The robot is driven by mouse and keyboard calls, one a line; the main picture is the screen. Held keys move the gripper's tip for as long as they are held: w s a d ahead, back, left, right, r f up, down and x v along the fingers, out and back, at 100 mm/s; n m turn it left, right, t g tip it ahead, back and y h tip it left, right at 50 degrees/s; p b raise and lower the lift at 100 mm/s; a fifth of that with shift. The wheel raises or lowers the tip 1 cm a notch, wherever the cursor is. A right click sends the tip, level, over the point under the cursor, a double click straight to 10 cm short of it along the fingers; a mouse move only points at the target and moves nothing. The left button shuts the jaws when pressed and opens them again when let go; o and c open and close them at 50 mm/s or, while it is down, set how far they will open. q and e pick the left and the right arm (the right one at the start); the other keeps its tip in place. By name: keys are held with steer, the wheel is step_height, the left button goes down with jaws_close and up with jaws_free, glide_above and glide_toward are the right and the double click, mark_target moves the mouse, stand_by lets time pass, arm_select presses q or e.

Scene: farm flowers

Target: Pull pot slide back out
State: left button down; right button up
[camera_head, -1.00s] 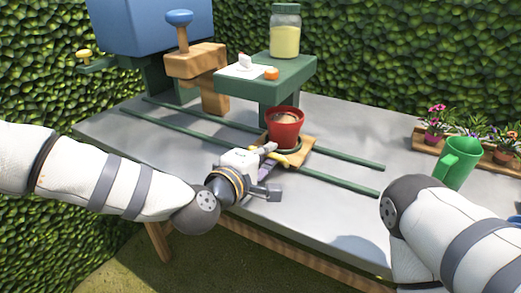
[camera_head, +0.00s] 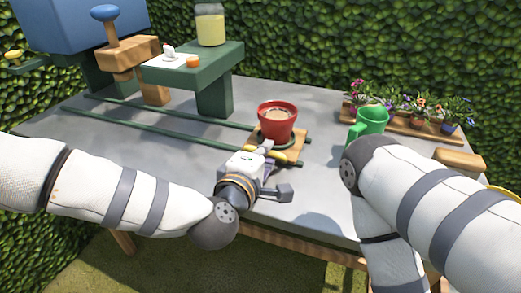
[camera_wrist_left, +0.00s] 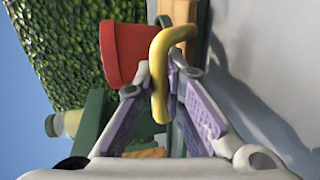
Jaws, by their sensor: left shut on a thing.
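The pot slide (camera_head: 297,142) is a wooden plate on two green rails (camera_head: 200,140), at their right end. A red pot (camera_head: 277,124) with brownish contents stands upright on it; the pot also shows in the left wrist view (camera_wrist_left: 122,50). My left gripper (camera_head: 264,153) is at the slide's front side, shut on its yellow handle (camera_wrist_left: 158,75). The fingers hide part of the handle in the head view. My right arm comes in from the right, and its gripper is out of sight.
A green stand (camera_head: 215,62) bears a jar (camera_head: 210,25) of yellow stuff, left of the pot. A blue box (camera_head: 60,25) and a blue-knobbed wooden block are farther left. A green watering can (camera_head: 371,120) and potted flowers stand right. Table is clear in front.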

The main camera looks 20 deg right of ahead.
arm_select(q)
steer(key=shift+s+d, duration=0.1)
steer(key=c, duration=1.7)
jaws_free()
steer(key=shift+d, duration=0.1)
steer(key=shift+o, duration=0.2)
steer(key=shift+s, duration=0.1)
steer(key=v, duration=1.2)
